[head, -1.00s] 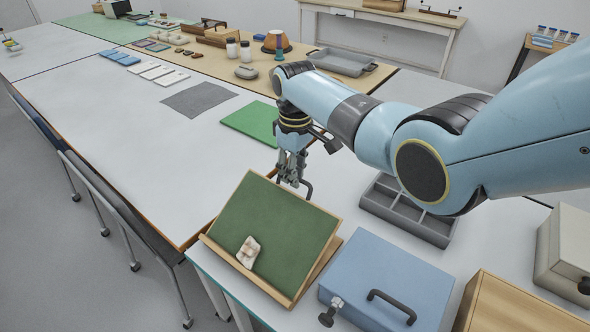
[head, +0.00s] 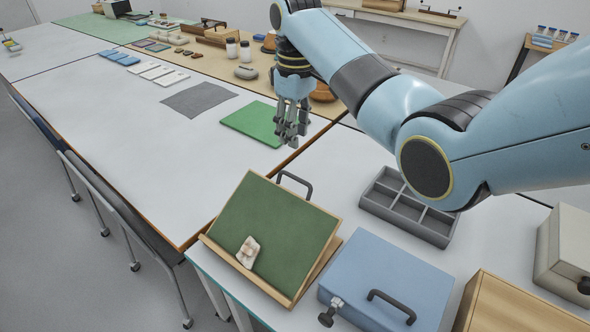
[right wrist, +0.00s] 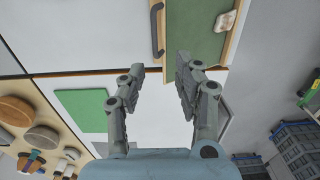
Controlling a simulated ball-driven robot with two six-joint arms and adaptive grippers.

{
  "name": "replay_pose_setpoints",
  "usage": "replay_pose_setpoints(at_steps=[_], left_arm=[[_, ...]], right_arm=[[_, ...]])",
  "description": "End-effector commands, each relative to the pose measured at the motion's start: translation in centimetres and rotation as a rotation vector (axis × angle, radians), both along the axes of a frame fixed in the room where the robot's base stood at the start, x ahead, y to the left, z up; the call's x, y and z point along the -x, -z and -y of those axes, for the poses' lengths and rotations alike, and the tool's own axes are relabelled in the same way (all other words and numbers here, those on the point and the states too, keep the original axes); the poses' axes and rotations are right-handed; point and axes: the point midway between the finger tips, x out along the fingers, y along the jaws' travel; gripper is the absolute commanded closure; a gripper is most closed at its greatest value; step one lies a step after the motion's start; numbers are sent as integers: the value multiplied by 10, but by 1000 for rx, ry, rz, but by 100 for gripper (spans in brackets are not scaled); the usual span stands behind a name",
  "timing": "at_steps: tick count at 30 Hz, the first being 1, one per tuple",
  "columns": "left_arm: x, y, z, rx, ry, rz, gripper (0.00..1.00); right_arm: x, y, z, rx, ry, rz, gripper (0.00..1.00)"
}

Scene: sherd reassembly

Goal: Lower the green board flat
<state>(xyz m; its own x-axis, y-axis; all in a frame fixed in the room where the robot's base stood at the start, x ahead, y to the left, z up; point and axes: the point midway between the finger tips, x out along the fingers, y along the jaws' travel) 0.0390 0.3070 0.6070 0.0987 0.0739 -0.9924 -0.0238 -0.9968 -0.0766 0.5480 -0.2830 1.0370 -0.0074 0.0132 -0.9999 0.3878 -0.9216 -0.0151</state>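The green board (head: 282,222) stands tilted on a wooden frame at the front of the table, its top edge raised. A dark handle (head: 296,182) sticks up at its top edge. A pale sherd (head: 248,252) rests near its lower edge. My right gripper (head: 291,140) is beyond the board, above the table and apart from the handle. In the right wrist view its fingers (right wrist: 160,80) are spread with nothing between them; the board (right wrist: 190,30) and handle (right wrist: 158,30) lie past the fingertips. My left gripper is not in view.
A blue box (head: 385,280) with a handle stands right of the board. A grey compartment tray (head: 410,208) lies behind it. A flat green mat (head: 252,122) and a grey cloth (head: 198,99) lie on the farther table, with clear white surface around them.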

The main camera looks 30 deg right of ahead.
Motion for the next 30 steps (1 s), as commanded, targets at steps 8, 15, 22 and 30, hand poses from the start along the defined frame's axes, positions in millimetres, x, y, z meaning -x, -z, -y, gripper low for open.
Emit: replay_pose_setpoints(at_steps=[8,15,22,30], left_arm=[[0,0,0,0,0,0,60],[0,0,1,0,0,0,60],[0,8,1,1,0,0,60],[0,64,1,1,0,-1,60]], right_arm=[[0,-9,0,-1,0,0,67],[-8,-9,0,-1,-33,39,85],[-103,-63,-14,-22,-243,635,100],[-54,-69,-7,109,-416,1405,100]])
